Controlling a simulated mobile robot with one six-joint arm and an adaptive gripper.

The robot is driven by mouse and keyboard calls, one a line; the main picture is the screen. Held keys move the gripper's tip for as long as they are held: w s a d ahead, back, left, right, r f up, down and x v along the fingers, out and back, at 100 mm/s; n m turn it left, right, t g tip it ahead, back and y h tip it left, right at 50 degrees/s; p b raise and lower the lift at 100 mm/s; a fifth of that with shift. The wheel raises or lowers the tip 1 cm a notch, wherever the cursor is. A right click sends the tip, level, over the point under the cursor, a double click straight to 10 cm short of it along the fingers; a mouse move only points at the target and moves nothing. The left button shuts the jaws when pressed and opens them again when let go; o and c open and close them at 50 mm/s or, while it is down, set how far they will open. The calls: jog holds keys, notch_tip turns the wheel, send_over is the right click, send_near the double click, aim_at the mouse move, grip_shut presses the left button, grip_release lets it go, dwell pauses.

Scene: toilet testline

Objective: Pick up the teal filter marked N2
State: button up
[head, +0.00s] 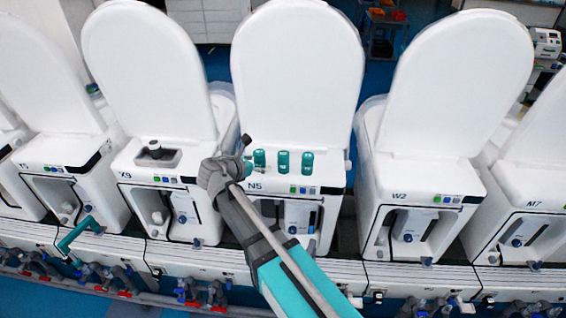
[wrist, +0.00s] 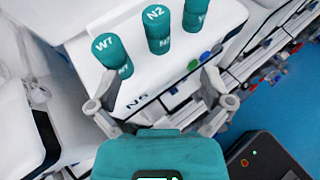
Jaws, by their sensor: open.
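Three teal filters stand in a row on top of the white unit marked N5 (head: 277,189). The middle filter is marked N2 (wrist: 157,30), and it also shows in the head view (head: 283,161). Left of it in the wrist view is a filter marked with a W (wrist: 113,55); on its right is a third filter (wrist: 195,14), its mark cut off by the frame edge. My gripper (wrist: 160,88) is open and empty, its fingers spread on the near side of the row, apart from the N2 filter. In the head view my gripper (head: 241,158) is left of the filters.
A raised white lid (head: 297,75) stands behind the filters. Neighbouring white units, including W2 (head: 428,185), stand on both sides. Blue floor (wrist: 280,115) shows at the right in the wrist view.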

aim_at(280, 156)
jog(key=shift+a+r, duration=0.15)
jog(key=shift+a, duration=0.15)
jog(key=shift+d, duration=0.1)
jog(key=b+x, duration=0.3)
jog(key=x, duration=0.4)
jog(key=shift+w, duration=0.1)
jog(key=shift+w+d+f, duration=0.25)
jog(key=shift+w+d, duration=0.05)
jog(key=shift+w, duration=0.1)
